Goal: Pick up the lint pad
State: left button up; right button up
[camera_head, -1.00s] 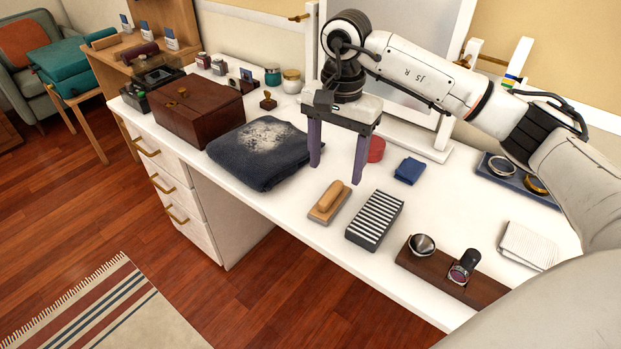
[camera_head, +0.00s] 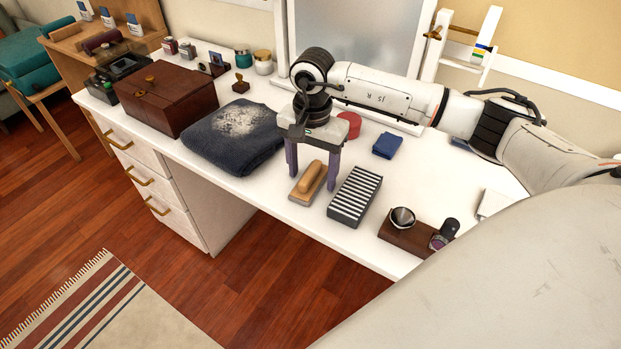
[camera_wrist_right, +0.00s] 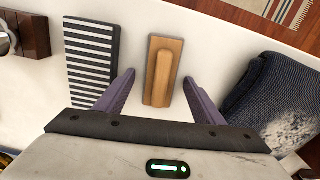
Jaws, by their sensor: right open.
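The lint pad (camera_head: 306,186), a flat tan block with a rounded wooden handle, lies on the white desk near its front edge. In the right wrist view the lint pad (camera_wrist_right: 163,70) lies between the two finger lines, its long side running along them. My right gripper (camera_head: 312,178) is open and empty, with its purple fingers pointing down over the pad. In the right wrist view the right gripper (camera_wrist_right: 158,78) has one finger on each side of the pad, with gaps visible. I cannot tell the exact fingertip height. My left gripper is out of view.
A striped black-and-white block (camera_head: 355,195) lies close right of the pad. A dark folded knit (camera_head: 235,137) with pale lint is to its left. A blue folded cloth (camera_head: 387,145) and a red round item (camera_head: 349,124) lie behind. A brown wooden holder (camera_head: 407,237) stands further right.

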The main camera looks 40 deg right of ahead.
aim_at(312, 169)
jog(key=c, duration=1.2)
jog(key=shift+r, duration=0.1)
notch_tip(312, 169, up, 10)
